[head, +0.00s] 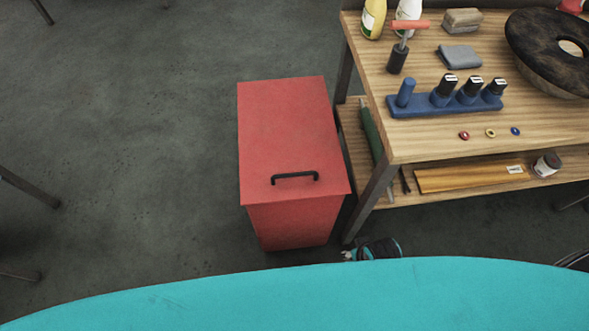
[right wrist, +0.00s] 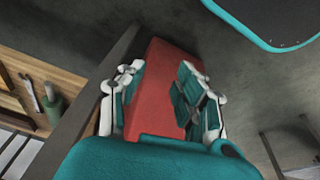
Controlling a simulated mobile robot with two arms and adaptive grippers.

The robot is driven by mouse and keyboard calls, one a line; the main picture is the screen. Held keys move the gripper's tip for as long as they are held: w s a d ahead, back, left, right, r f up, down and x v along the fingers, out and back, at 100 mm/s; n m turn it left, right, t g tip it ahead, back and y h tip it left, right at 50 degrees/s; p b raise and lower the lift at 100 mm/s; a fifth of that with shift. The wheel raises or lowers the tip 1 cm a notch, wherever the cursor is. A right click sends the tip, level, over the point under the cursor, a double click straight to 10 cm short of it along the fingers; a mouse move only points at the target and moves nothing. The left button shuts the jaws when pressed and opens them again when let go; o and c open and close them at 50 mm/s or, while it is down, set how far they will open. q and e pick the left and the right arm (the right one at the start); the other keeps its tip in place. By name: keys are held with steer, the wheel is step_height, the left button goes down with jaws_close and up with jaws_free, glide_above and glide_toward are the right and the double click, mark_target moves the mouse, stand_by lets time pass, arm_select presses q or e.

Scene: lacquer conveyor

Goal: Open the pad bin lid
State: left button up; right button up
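The red pad bin (head: 290,226) stands on the floor left of the workbench. Its flat red lid (head: 285,125) lies shut on top, with a black bar handle (head: 295,177) near the front edge. My right gripper (head: 348,255) shows small at the bin's lower right, beside its front and below lid height, partly hidden behind my teal body. In the right wrist view my right gripper (right wrist: 158,92) is open, its two fingers wide apart with the red bin (right wrist: 165,70) beyond them. I cannot make out the handle there. My left gripper is not in view.
The wooden workbench (head: 430,127) stands close on the bin's right, its metal leg (head: 370,200) near my right gripper. It carries bottles, a blue holder (head: 445,103) and a dark round pad (head: 555,50). The grey floor (head: 130,150) left of the bin is clear.

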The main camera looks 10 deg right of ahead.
step_height(320, 180, up, 14)
steer(key=w+a+b, duration=0.1)
steer(key=w+a, duration=0.2)
steer(key=w+a+r+n+g+y, duration=0.15)
steer(key=w+a+r+n, duration=0.3)
steer(key=a, duration=0.45)
steer(key=w+a+r+n+g+y, duration=0.1)
steer(key=w+a+r+n+y, duration=0.2)
steer(key=w+a+n, duration=0.45)
step_height(320, 180, up, 9)
steer(key=n+g+h, duration=0.2)
steer(key=n+h, duration=0.2)
steer(key=h, duration=0.1)
glide_above(294, 169)
arm_select(q)
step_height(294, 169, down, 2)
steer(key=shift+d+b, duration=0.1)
steer(key=shift+b, duration=0.3)
arm_select(e)
steer(key=s+f, duration=0.1)
steer(key=f, duration=0.4)
steer(key=s+f, duration=0.1)
steer(key=f, duration=0.5)
steer(key=s+f, duration=0.1)
steer(key=f, duration=0.4)
steer(key=shift+s+a+f, duration=0.2)
steer(key=shift+s+f, duration=0.05)
steer(key=shift+c, duration=0.2)
jaws_close()
